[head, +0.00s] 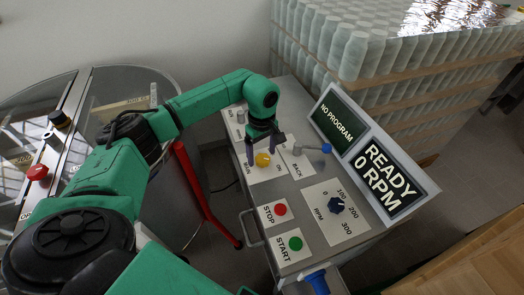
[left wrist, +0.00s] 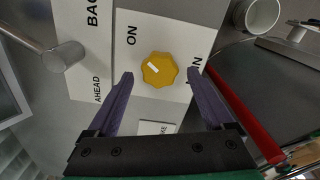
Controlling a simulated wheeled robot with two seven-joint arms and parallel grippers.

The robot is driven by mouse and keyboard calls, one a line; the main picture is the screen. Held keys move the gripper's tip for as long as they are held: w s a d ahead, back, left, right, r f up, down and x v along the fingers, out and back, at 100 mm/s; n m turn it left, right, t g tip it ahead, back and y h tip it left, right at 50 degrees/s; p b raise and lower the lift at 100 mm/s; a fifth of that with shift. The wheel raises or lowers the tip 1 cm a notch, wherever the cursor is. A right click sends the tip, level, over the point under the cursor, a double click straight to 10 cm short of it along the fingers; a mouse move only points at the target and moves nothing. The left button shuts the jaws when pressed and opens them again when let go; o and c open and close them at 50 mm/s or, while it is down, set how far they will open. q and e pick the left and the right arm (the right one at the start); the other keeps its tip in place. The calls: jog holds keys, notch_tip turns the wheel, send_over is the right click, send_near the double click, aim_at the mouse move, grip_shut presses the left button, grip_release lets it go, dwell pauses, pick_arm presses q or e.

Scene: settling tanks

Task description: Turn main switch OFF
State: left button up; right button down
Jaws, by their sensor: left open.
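The main switch is a yellow knob (head: 262,160) on a white plate on the sloping control panel, with the words MAIN and ON beside it. In the left wrist view the knob (left wrist: 159,69) has a white mark on its left part, on the side towards the ON label. My left gripper (head: 265,163) is over the knob with its purple fingers apart. In the left wrist view the fingertips (left wrist: 160,73) stand on either side of the knob, with gaps between. The OFF label cannot be made out.
Red STOP (head: 280,210) and green START (head: 296,243) buttons and a dark RPM dial (head: 336,206) sit nearer. The display (head: 389,179) reads READY 0 RPM. Wrapped stacks (head: 390,50) stand behind.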

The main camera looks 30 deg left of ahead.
pick_arm(q)
jog(key=shift+f, duration=0.35)
grip_shut()
